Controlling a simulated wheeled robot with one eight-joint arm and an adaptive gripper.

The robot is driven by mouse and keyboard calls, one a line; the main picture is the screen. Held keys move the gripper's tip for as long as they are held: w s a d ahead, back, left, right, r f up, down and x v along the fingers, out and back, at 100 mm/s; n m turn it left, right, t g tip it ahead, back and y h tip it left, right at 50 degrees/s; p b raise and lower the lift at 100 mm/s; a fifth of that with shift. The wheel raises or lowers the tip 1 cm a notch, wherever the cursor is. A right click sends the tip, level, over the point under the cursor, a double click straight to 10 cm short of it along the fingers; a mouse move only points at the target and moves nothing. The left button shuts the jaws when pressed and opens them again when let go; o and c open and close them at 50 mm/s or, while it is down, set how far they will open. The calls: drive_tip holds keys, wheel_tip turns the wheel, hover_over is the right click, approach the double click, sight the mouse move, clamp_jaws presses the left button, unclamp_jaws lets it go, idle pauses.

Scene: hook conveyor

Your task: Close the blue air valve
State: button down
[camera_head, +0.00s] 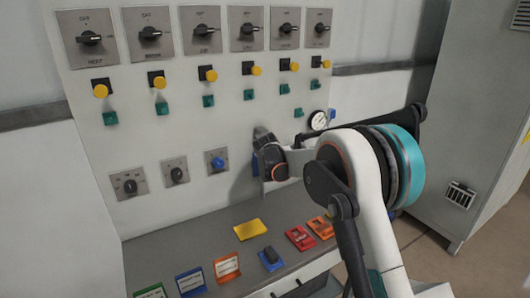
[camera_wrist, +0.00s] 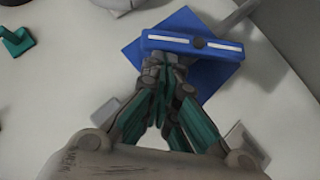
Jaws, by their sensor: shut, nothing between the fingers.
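The blue air valve (camera_wrist: 190,44) shows in the wrist view as a blue bar handle with white stripes and a dark centre bolt. The bar lies nearly level across the picture over a blue square plate (camera_wrist: 205,82). My gripper (camera_wrist: 165,72) is shut and empty, its fingertips at the lower edge of the bar, left of the bolt. I cannot tell whether they touch it. My fingers are hidden there.
The panel carries rotary switches (camera_head: 90,38), yellow buttons (camera_head: 101,90), green switches (camera_head: 110,118) and a blue knob (camera_head: 217,162). A pressure gauge (camera_head: 318,120) sits above my arm. Below is a ledge (camera_head: 205,240) with coloured tags. A grey cabinet (camera_head: 470,120) stands at right.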

drive_tip(key=shift+w+d+m+g+y+p, duration=0.5)
drive_tip(key=shift+d+m+g+y+p, duration=0.1)
drive_tip(key=shift+d+g+y, duration=0.15)
drive_tip(key=shift+w+d+f+m+g+y, duration=0.2)
drive_tip(key=shift+w+d+m+g+y, duration=0.15)
drive_tip(key=shift+d+m+g+y, duration=0.4)
drive_tip(key=shift+w+f+n+p, duration=0.15)
drive_tip(key=shift+f+n+p, duration=0.1)
drive_tip(key=shift+p, duration=0.05)
drive_tip(key=shift+w+d+f, duration=0.15)
drive_tip(key=shift+w+d, duration=0.05)
drive_tip(key=shift+r, duration=0.5)
drive_tip(key=w+r+p+v, duration=0.1)
drive_tip(key=p+v, duration=0.2)
drive_tip(key=v, duration=0.9)
drive_tip(key=shift+w+d+r, duration=0.2)
drive_tip(key=shift+w, duration=0.15)
